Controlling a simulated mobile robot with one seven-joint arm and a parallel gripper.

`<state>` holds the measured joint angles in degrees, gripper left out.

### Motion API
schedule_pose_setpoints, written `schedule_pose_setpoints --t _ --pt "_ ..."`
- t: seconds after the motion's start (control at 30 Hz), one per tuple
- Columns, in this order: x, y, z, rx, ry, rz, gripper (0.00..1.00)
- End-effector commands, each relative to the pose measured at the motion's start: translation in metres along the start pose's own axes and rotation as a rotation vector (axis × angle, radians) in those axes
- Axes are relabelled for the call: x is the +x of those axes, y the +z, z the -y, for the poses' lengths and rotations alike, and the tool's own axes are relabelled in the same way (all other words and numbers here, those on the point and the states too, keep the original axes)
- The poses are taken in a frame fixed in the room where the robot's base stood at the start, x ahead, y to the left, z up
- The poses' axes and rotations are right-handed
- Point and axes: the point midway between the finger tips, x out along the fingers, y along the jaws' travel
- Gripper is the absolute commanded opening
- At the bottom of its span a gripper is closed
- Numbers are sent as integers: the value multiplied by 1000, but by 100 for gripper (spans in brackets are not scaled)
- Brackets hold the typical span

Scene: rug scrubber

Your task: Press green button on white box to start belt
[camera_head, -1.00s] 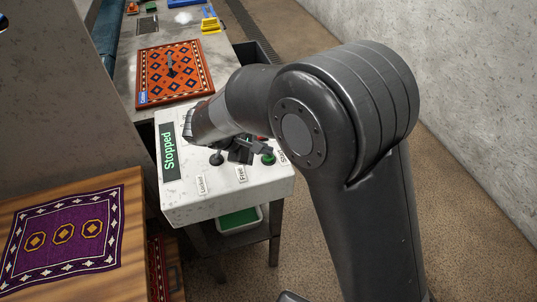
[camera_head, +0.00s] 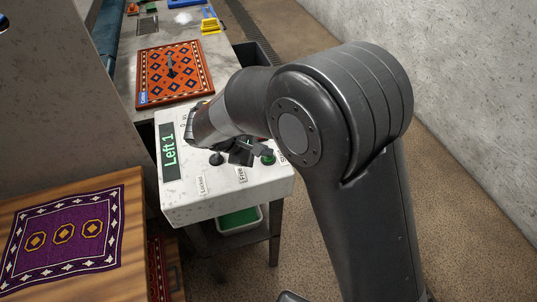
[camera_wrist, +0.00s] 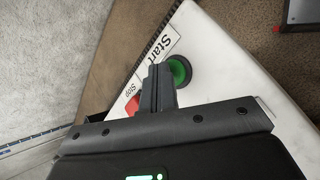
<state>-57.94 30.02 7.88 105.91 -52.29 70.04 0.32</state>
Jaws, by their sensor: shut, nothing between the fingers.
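The white box (camera_head: 232,188) stands in the middle of the head view, with a display (camera_head: 168,153) that reads "Left 1". Its green button (camera_head: 268,160) is on the right part of the top, and it also shows in the wrist view (camera_wrist: 183,68) beside the "Start" label. My gripper (camera_head: 255,152) is shut and empty. In the wrist view the closed fingertips (camera_wrist: 160,70) are right beside the green button and overlap its edge. I cannot tell whether they touch it. A red button (camera_wrist: 132,105) by the "Stop" label is partly hidden behind the fingers.
A black lever (camera_head: 217,159) stands on the box, near labels "Locked" and "Free". An orange patterned rug (camera_head: 150,70) lies on the bench behind. A purple rug (camera_head: 105,205) lies on the wooden surface at the left. A green-filled tray (camera_head: 240,219) sits below the box.

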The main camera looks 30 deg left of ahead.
Motion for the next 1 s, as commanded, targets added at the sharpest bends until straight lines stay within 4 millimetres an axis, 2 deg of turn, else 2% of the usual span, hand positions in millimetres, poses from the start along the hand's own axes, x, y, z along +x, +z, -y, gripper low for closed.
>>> schedule_pose_setpoints --t 0.03,0.27,0.63,1.0 --pt "4 -4 6 -12 -6 0 0" --pt "3 -4 6 -14 -7 -2 0" --pt "-11 4 -3 -10 -5 -3 0" --pt "-13 6 -7 -7 -3 -1 0"
